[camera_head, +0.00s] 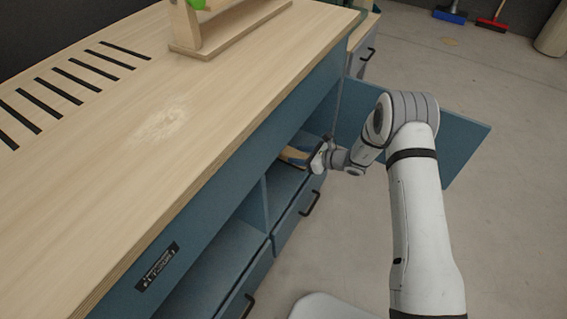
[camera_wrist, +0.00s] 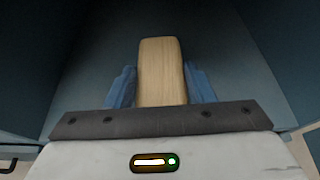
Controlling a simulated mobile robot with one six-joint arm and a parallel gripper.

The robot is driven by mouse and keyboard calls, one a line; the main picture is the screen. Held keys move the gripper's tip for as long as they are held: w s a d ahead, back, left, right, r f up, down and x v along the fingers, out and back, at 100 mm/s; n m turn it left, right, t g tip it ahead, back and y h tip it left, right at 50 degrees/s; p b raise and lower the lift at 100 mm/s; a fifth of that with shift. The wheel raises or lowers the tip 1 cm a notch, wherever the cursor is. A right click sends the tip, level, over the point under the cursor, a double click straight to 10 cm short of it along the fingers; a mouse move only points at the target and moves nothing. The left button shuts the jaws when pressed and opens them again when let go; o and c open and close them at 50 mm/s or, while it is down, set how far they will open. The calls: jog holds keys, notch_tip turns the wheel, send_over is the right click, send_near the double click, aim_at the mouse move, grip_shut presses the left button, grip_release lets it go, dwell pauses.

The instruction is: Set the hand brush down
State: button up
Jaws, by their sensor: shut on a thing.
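The hand brush (camera_wrist: 162,72) shows in the wrist view as a pale wooden block standing between the two blue fingers of my gripper (camera_wrist: 162,88). My gripper is shut on it. In the head view my gripper (camera_head: 318,158) reaches into the open upper compartment of the blue workbench, and part of the hand brush (camera_head: 294,154) shows just left of it. The brush's bristles and underside are hidden, so I cannot tell whether it touches the compartment floor (camera_head: 283,183).
The workbench top (camera_head: 150,130) overhangs the compartment. A divider (camera_head: 253,205) separates the compartments, with drawers (camera_head: 290,222) below. A wooden stand (camera_head: 215,28) is on top. Brooms (camera_head: 492,23) lie far back.

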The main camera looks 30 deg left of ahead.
aim_at(285, 150)
jog(key=a, duration=0.3)
jog(key=a+b, duration=0.1)
jog(key=a, duration=0.2)
jog(key=shift+w+f, duration=0.1)
jog(key=shift+w, duration=0.1)
notch_tip(285, 150, down, 2)
jog(key=shift+f+b, duration=0.1)
jog(key=shift+b, duration=0.25)
notch_tip(285, 150, down, 4)
jog(key=shift+f+b, duration=0.2)
jog(key=shift+b, duration=0.5)
jog(key=shift+w+a+f, duration=0.1)
jog(key=shift+a+f, duration=0.1)
jog(key=shift+f, duration=0.05)
jog(key=shift+r, duration=0.15)
jog(key=shift+f+b, duration=0.2)
jog(key=shift+b, duration=0.2)
jog(key=o, duration=1.1)
jog(key=shift+c, duration=0.2)
